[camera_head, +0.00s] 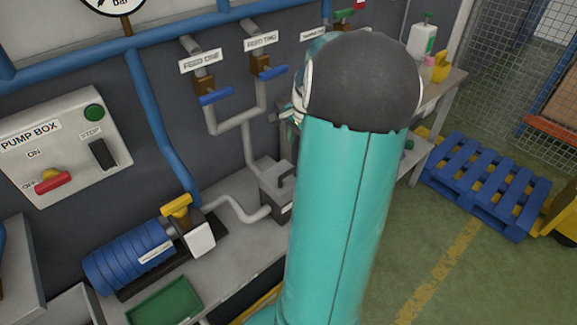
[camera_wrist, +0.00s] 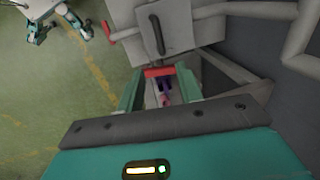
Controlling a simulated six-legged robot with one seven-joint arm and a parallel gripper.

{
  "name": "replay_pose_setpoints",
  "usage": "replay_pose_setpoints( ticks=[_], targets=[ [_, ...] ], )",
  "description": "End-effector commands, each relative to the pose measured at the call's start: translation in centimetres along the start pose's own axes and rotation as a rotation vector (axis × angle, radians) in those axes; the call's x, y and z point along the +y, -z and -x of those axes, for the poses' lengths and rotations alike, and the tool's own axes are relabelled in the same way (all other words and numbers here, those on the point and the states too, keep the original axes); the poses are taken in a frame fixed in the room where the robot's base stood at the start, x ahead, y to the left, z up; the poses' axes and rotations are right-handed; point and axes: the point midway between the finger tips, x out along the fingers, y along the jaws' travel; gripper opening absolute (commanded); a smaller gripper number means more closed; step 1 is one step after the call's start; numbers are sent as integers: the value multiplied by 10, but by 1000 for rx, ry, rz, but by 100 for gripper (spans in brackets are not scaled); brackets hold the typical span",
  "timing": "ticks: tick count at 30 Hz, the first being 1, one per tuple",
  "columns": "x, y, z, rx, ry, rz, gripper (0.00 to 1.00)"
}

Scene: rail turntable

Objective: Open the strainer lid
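The strainer is a grey box (camera_head: 273,197) on the bench at the end of the pale pipe in the head view, partly hidden by my arm. A dark bar handle (camera_head: 287,174) shows on its top; the lid looks down, though I cannot tell surely. In the wrist view a grey box-like body (camera_wrist: 180,30) with a dark handle (camera_wrist: 156,35) lies beyond my fingertips, likely the strainer. My arm hides the gripper in the head view.
A blue pump (camera_head: 130,258) and green tray (camera_head: 165,302) are on the bench at left. Blue-handled valves (camera_head: 215,97) and pipes are on the wall above. A pump box (camera_head: 60,150) hangs left. A blue pallet (camera_head: 485,183) lies on the floor at right.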

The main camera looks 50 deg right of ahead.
Motion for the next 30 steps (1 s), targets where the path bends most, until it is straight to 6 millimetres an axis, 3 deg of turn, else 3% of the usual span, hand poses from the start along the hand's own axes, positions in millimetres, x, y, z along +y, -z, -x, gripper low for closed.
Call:
replay_pose_setpoints(
  ticks=[12, 18, 30],
  targets=[
    [0, -4, -82, -5, -2, 7, 36],
    [0, -4, -112, -3, -2, 7, 36],
    [-1, -3, -123, 0, 0, 8, 36]
  ],
)
